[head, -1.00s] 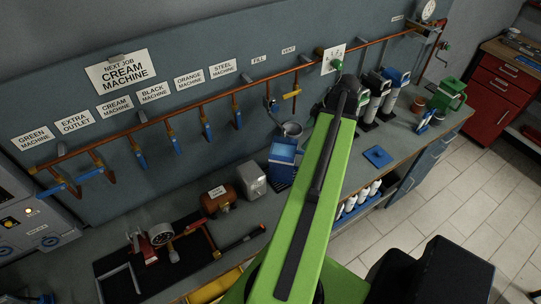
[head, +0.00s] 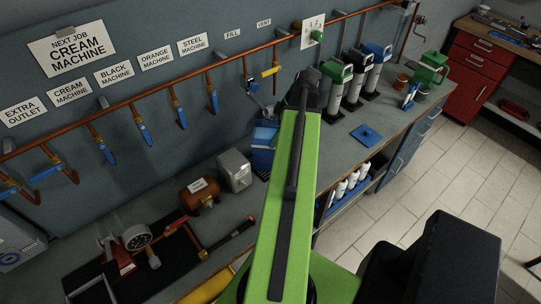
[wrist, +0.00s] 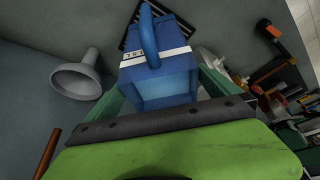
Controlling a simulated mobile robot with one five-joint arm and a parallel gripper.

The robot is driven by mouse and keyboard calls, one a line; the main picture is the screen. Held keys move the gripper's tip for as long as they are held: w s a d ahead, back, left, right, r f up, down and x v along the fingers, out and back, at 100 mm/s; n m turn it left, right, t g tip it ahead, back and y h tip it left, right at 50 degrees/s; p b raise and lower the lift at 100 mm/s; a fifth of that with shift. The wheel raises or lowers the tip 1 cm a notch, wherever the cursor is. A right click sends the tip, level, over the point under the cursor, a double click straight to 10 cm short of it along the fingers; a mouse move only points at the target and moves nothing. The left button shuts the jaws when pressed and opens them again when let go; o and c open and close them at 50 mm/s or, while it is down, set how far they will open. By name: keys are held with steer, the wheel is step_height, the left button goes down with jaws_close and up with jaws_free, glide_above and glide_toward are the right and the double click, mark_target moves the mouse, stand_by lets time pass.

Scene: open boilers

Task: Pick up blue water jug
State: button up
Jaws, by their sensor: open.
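The blue water jug (wrist: 155,72) fills the upper middle of the wrist view, with a white label band and a blue loop handle facing the camera. A dark slatted grate lies behind it. In the head view the jug (head: 264,142) stands on the bench, just left of my green arm, partly covered by it. My gripper (wrist: 165,92) is open, with green fingers showing left and right of the jug's lower part in the wrist view. Contact with the jug cannot be told. In the head view the fingers are hidden behind my arm.
A pale funnel (wrist: 80,76) is left of the jug in the wrist view. A grey metal box (head: 234,170) and a copper tank (head: 200,193) stand nearby on the bench. A copper pipe with blue-handled valves (head: 180,112) runs along the wall behind.

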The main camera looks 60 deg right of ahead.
steer(key=b+x, duration=0.4)
steer(key=x, duration=0.1)
steer(key=shift+f, duration=0.1)
steer(key=shift+c, duration=0.3)
